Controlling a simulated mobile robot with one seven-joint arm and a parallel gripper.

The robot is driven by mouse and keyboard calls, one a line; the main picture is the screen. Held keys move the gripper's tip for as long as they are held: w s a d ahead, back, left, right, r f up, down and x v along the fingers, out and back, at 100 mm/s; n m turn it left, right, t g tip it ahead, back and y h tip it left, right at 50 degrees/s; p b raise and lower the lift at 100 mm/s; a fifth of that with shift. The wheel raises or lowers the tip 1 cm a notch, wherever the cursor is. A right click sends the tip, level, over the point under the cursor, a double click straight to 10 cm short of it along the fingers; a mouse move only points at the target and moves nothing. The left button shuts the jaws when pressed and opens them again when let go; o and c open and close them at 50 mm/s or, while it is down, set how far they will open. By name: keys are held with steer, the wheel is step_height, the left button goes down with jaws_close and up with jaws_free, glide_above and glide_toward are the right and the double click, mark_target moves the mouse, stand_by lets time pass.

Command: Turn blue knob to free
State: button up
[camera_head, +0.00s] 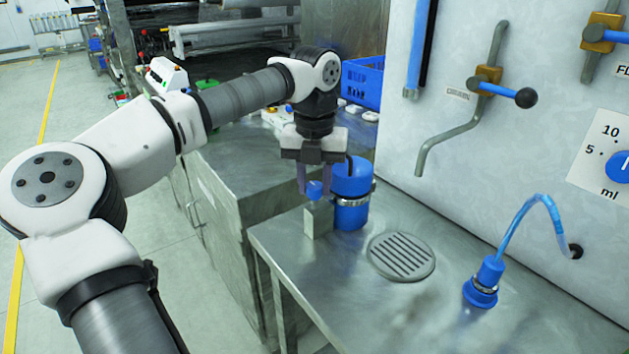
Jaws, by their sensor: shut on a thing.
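A small blue knob (315,190) sits on top of a grey metal block (317,221) near the left edge of the steel worktop. My gripper (315,187) points down over it and is shut on the knob, with one finger on each side. The fingers partly cover the knob, and I cannot read which way it is set. A blue drum (351,214) with a metal band stands right beside the block, just right of my gripper.
A round drain grate (401,256) lies in the steel worktop (400,318). A blue nozzle (484,283) with a hose stands to the right. The wall panel (470,170) carries a blue-handled valve (506,90) and a blue ml dial (619,167). A blue crate (362,84) stands behind.

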mark_target(314, 185)
stand_by(0.3)
steer(key=o, duration=1)
steer(key=shift+c, duration=0.2)
step_height(314, 185, up, 14)
steer(key=shift+p, duration=0.3)
